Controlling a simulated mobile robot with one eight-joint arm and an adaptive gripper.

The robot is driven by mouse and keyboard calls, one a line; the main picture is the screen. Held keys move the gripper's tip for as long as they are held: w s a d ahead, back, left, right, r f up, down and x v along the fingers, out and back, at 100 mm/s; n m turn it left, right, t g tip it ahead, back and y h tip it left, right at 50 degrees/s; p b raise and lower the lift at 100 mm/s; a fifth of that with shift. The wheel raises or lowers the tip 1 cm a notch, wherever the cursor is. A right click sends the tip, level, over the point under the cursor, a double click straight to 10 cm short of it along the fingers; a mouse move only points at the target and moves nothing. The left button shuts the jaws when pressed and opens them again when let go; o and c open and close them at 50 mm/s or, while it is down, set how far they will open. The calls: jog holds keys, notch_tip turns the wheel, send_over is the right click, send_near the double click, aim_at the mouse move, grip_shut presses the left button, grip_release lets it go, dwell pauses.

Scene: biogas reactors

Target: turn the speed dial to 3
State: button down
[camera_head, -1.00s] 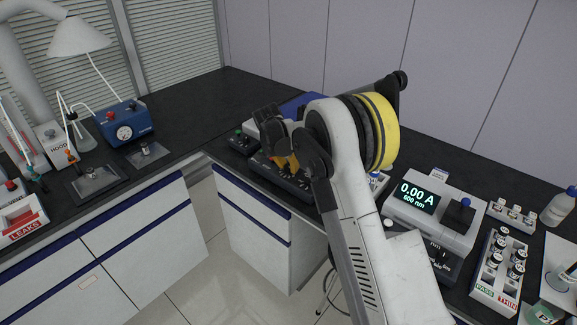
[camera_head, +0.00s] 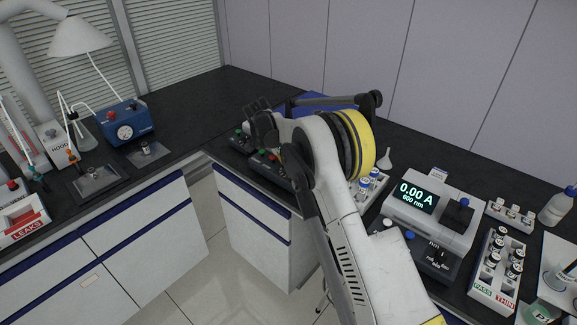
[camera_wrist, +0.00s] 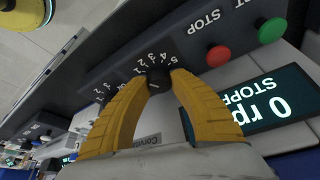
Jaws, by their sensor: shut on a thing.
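The speed dial (camera_wrist: 158,79) is a small black knob on a dark control panel in the wrist view, with white numbers printed in an arc beside it. My gripper (camera_wrist: 162,74) has its yellow fingertips closed on the dial from both sides. The pointer setting is too small to read surely. The display (camera_wrist: 275,105) beside it reads 0 rpm with a partly cut-off STOP word. In the head view, my gripper's dark wrist parts hide the dial and fingertips.
A red stop button (camera_wrist: 218,56) and a green button (camera_wrist: 271,31) sit on the same panel near my fingers. In the head view, a photometer (camera_head: 452,232) and vial racks (camera_head: 497,292) stand to the right. The left bench has open dark surface.

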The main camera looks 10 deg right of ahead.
jog(key=c, duration=1.1)
grip_release()
jog(key=v, duration=1.2)
